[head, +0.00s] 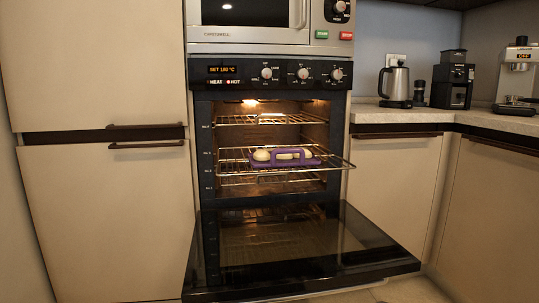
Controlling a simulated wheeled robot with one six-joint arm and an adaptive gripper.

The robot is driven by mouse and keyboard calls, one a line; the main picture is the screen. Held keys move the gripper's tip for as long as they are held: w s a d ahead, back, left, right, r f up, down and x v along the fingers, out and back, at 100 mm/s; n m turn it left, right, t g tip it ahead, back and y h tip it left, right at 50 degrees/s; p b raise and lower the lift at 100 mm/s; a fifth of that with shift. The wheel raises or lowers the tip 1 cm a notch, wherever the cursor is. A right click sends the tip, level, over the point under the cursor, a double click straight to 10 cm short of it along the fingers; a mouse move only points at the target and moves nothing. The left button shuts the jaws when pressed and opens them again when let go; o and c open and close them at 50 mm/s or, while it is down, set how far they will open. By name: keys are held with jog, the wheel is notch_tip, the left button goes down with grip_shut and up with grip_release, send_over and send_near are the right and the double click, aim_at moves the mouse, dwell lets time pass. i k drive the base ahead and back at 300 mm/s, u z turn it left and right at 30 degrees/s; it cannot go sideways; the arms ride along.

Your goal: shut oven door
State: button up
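The oven (203,130) is built into the cabinet wall, lit inside, with its display reading about 180 °C. Its door (345,243) is folded down and open, lying roughly level in front of the cavity. An upper rack (240,119) sits inside. A middle rack (339,163) appears pulled partly out, its right front corner reaching past the oven's side. On it rests a purple tray (312,161) with pale rounded pieces of food. My gripper is not in view.
A microwave (245,36) sits above the oven. Cabinets with dark handles (145,145) flank it. The counter (430,116) at right holds a kettle (396,84), a grinder (453,82) and a coffee machine (517,75). Little floor (400,290) shows.

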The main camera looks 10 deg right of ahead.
aim_at(205, 281)
jog(key=z, duration=1.3)
jog(key=k, duration=1.15)
jog(key=u, duration=1.25)
